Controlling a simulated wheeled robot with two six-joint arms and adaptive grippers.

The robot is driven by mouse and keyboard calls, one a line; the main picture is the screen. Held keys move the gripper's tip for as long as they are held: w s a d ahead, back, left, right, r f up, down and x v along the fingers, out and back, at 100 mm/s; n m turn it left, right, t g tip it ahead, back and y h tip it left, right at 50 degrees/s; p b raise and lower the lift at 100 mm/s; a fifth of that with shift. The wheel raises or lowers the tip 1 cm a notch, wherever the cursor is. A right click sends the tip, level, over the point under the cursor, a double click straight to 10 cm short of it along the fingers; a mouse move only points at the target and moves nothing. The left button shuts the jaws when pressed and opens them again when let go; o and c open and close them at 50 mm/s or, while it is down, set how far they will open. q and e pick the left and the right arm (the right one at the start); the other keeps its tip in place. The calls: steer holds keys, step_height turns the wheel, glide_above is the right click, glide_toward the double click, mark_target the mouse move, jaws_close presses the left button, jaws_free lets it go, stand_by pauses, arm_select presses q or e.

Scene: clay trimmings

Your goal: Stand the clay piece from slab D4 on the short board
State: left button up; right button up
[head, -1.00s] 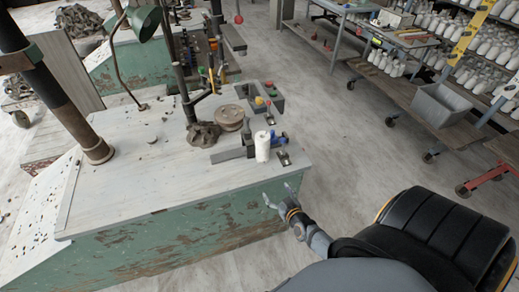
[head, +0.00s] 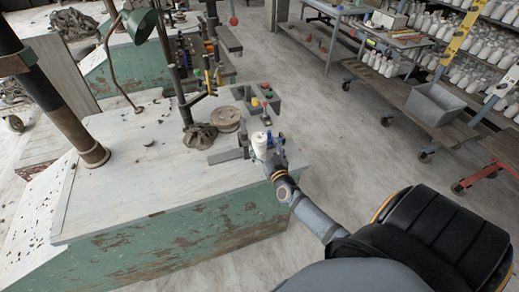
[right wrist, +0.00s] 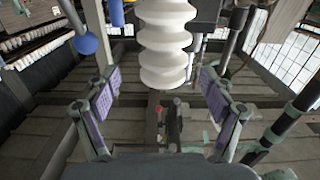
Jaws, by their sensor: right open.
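A white clay piece (head: 259,145) stands upright on the bench near its right end. In the right wrist view the white piece (right wrist: 165,45) looks ribbed, and its top is cut off by the frame. My right gripper (head: 275,164) is at the near right side of the piece in the head view. In the right wrist view its two purple-padded fingers (right wrist: 165,100) are spread apart, with the piece beyond and between their tips. I cannot tell whether they touch it. My left gripper is out of view. I cannot make out a D4 label or tell which part is the short board.
Close to the white piece are a grey block (head: 225,156), a brown round disc (head: 226,119) and a dark lump (head: 200,136). A grey holder with coloured knobs (head: 262,103) stands behind. A dark post (head: 75,120) rises at left. The bench's near left top is mostly clear.

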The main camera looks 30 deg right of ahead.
mark_target(259, 139)
steer(key=x, duration=0.4)
steer(key=shift+w+a+b, duration=0.2)
steer(key=shift+w+b, duration=0.1)
steer(key=shift+s, duration=0.15)
steer(key=shift+r, duration=0.1)
steer(key=shift+c, duration=1.3)
jaws_close()
